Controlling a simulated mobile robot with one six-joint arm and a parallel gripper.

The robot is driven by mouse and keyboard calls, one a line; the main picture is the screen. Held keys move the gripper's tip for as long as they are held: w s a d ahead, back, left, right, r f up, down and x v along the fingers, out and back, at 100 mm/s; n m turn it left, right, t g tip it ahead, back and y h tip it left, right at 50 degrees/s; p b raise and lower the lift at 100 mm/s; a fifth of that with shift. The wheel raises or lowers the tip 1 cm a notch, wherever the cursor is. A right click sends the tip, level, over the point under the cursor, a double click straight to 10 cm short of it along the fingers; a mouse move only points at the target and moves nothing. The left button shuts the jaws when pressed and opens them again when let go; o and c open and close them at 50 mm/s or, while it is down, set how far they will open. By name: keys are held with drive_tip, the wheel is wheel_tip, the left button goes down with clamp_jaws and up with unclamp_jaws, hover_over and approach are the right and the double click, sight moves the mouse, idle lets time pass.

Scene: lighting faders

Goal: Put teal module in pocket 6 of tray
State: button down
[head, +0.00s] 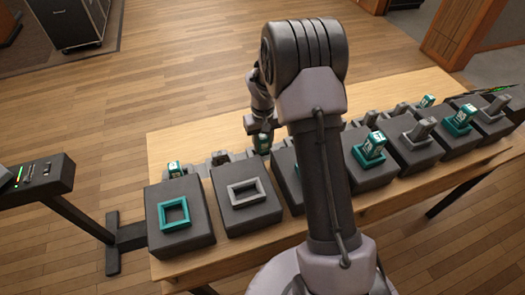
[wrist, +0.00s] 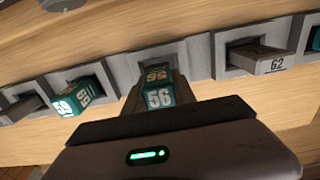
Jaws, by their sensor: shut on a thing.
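A teal module marked 56 (wrist: 158,97) is in the middle of the wrist view; it also shows in the head view (head: 262,143). My gripper (head: 262,127) is shut on it, at the back row left of my arm. The module is at a pocket of the grey tray (wrist: 200,62); I cannot tell whether it is seated or held above. My arm hides part of the row. Pocket numbers are not readable.
Another teal module (wrist: 82,95) and a grey module marked 62 (wrist: 262,58) sit in tray pockets either side. In front stand dark boxes, two with empty frames, teal (head: 174,212) and grey (head: 248,192). A teal module (head: 373,145) stands in a box right of my arm.

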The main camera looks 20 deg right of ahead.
wheel_tip(320, 180, down, 2)
drive_tip(key=shift+f, duration=0.2)
drive_tip(key=c, duration=1)
unclamp_jaws()
